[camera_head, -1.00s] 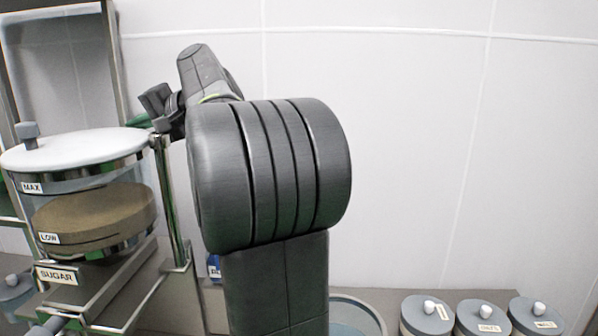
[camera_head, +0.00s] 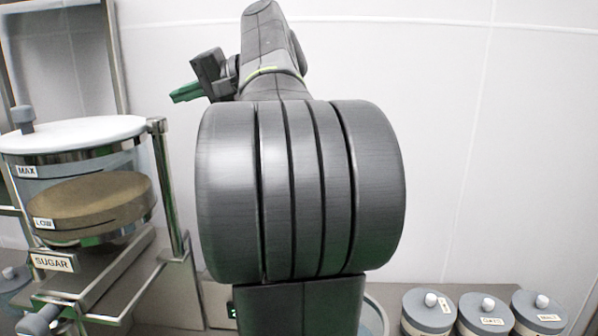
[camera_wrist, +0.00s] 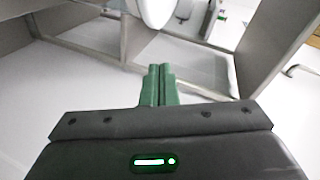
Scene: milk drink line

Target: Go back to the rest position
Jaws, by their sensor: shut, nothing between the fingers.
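My gripper (camera_wrist: 160,72) shows in the wrist view with its two green fingers pressed together and nothing between them. In the head view my gripper (camera_head: 186,93) is at the upper left, its green fingertips pointing left, above and to the right of the sugar dispenser (camera_head: 92,200). It is clear of the dispenser in that picture. My dark arm fills the middle of the head view and hides part of the counter behind it.
The sugar dispenser has a white lid (camera_head: 75,133) and a metal frame. Several lidded grey canisters (camera_head: 484,314) stand at the lower right. A pale round vessel (camera_head: 374,318) is partly hidden behind my arm. The wall area at the right is open.

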